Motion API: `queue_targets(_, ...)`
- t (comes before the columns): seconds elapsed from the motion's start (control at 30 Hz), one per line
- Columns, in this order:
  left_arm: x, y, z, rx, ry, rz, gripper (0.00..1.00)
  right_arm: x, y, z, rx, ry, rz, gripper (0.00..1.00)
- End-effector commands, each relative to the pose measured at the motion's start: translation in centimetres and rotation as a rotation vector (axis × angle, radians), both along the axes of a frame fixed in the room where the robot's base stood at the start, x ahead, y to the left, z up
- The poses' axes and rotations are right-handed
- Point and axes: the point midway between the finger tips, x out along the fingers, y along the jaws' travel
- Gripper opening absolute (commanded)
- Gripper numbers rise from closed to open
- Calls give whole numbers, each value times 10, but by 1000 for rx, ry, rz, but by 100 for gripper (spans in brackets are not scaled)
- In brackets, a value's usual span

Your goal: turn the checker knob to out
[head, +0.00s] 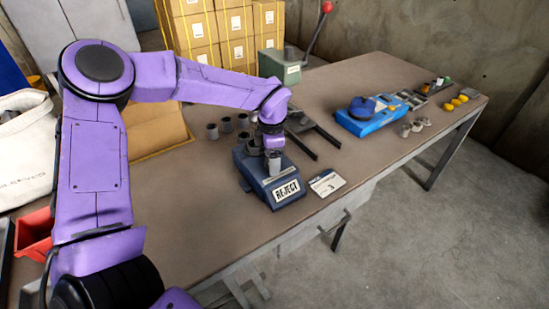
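A dark blue box with a white "REJECT" sign (286,190) stands near the front edge of the table; it looks like the checker. My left gripper (273,157) points down over the top of this box. Its dark and grey parts overlap the box top, so I cannot tell whether it touches or grips anything. I cannot make out the checker knob; it may be hidden by my gripper. Dark round parts (253,147) show beside the gripper at the box's left rear. My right gripper is not in view.
Several grey cups (227,124) stand behind the box. A white card (326,182) lies right of it. A dark two-railed frame (313,128) sits behind the card. A blue machine (366,118) is farther right. A green press with a red-knobbed lever (279,66) stands at the back.

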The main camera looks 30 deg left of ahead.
Motion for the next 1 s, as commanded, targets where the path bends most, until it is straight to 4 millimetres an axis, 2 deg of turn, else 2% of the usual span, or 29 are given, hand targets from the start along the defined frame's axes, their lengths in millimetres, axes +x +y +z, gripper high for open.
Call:
queue_targets(0.07,0,0,0,0,0,0,73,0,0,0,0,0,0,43)
queue_targets(0.1,0,0,0,0,0,1,67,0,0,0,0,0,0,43)
queue_targets(0.17,0,0,0,0,0,1,47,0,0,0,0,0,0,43)
queue_targets(0.2,0,0,0,-1,1,1,34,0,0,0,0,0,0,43)
queue_targets(0.27,0,0,0,-1,1,1,17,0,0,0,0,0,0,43)
queue_targets(0.33,-1,0,0,-1,1,1,17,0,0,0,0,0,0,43)
queue_targets(0.37,-1,-9,0,0,3,-2,18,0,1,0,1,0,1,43)
queue_targets(0.57,-3,0,-1,-3,7,5,18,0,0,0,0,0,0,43)
queue_targets(1.0,-4,2,-2,-2,12,8,18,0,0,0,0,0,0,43)
